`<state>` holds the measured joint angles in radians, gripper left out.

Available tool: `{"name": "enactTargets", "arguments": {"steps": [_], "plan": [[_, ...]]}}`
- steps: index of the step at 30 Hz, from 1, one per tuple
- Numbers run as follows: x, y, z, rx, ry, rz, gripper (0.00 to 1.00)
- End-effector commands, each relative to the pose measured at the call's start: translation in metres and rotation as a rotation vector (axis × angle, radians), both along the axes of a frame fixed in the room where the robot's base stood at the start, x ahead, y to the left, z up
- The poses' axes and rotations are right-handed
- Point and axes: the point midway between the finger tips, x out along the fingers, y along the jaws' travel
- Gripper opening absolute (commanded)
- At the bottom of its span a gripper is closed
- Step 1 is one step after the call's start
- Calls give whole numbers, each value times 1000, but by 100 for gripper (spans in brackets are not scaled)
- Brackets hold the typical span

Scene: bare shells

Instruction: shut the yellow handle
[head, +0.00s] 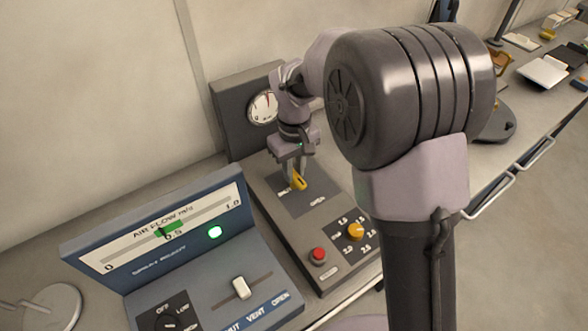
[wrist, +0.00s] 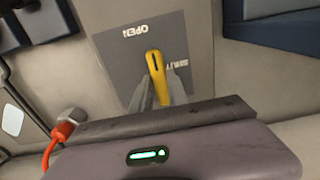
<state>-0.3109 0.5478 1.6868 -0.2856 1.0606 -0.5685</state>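The yellow handle (head: 299,181) sits on a dark grey plate on the sloping grey panel. The plate bears the words SHUT and OPEN; in the head view SHUT is on the left and OPEN on the right. In the wrist view the handle (wrist: 154,66) points up, with SHUT close to its right and OPEN, upside down, beyond its tip. My gripper (head: 296,172) points down at the handle. Its fingers (wrist: 161,84) are apart, one on each side of the handle; I see no clear grip on it. The handle's lower end is partly hidden by the gripper.
The grey panel also holds a red button (head: 318,254) and an orange knob (head: 356,231). A gauge box (head: 238,128) stands behind it. A blue airflow console (head: 160,215) with a slider is at the left. More items lie along the bench at the right.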

Motion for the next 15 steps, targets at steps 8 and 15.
{"name": "enactTargets", "arguments": {"steps": [8, 15], "plan": [[0, 0, 0, 0, 0, -3, 0], [0, 0, 1, 0, 0, -64, 0]]}}
